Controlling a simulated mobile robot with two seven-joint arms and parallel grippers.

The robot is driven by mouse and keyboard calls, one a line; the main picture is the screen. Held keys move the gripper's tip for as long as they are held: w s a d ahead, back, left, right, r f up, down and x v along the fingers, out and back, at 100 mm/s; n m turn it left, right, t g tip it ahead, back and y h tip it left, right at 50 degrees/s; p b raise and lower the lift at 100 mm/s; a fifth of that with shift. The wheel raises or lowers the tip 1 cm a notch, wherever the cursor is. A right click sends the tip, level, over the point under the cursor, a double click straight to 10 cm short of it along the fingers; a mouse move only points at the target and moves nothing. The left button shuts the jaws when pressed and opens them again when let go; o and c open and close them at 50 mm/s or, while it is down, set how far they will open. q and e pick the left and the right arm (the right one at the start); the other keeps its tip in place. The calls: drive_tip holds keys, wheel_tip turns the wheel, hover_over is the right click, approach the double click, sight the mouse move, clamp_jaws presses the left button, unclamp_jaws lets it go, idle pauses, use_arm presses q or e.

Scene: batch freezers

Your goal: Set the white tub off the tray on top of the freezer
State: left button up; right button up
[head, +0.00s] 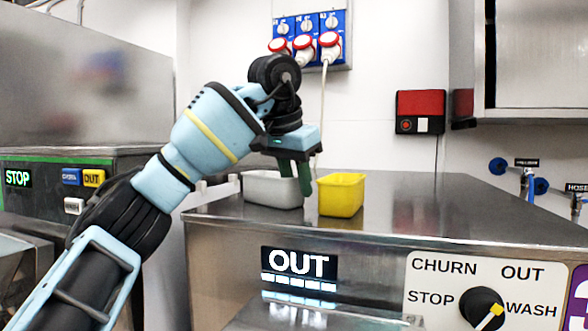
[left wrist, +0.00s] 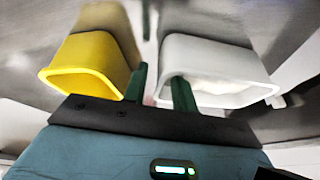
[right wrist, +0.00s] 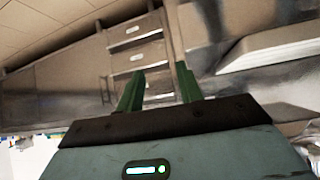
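The white tub (head: 272,192) stands upright on the metal freezer top (head: 420,205), near its left end. It also shows in the left wrist view (left wrist: 210,58), with something pale inside. My left gripper (head: 294,178) points down at the white tub's right side. In the left wrist view (left wrist: 160,88) its green fingers are apart, one over the white tub's opening and the other between the tubs. My right gripper (right wrist: 158,85) is open and empty. I cannot make out a tray.
A yellow tub (head: 341,196) stands close to the right of the white one, near the left fingers. The freezer top is clear farther right. Behind are a wall with blue sockets (head: 309,40) and a hanging cable. A control panel (head: 487,290) is on the freezer front.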

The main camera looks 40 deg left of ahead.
use_arm(q)
drive_tip(key=v, duration=1.2)
